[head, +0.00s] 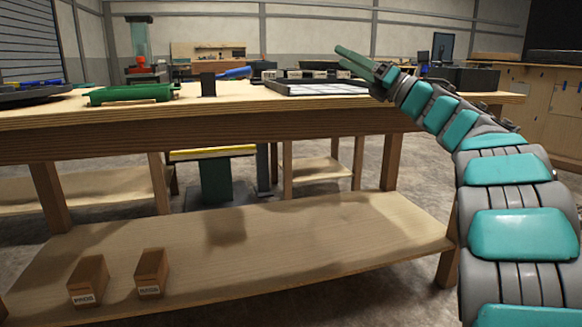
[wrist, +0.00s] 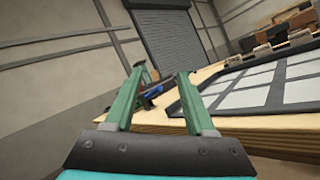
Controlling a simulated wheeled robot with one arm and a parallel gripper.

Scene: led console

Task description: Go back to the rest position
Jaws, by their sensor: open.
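My gripper (head: 354,61) is at the end of my teal and grey arm, raised over the right part of the wooden workbench (head: 250,125). Its green fingers point up and to the left in the head view. In the wrist view the two fingers of my gripper (wrist: 160,85) stand apart with nothing between them. A black-framed tray with pale square panels (wrist: 255,88) lies on the benchtop to the right of the fingers. The same tray (head: 318,89) shows in the head view, left of my gripper.
A green tray (head: 130,94) sits on the bench's left part, with a small black block (head: 208,84) beside it. Two labelled cardboard boxes (head: 152,272) stand on the lower shelf (head: 300,250). Another wooden bench (head: 550,100) is at the right. Above the benchtop is open air.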

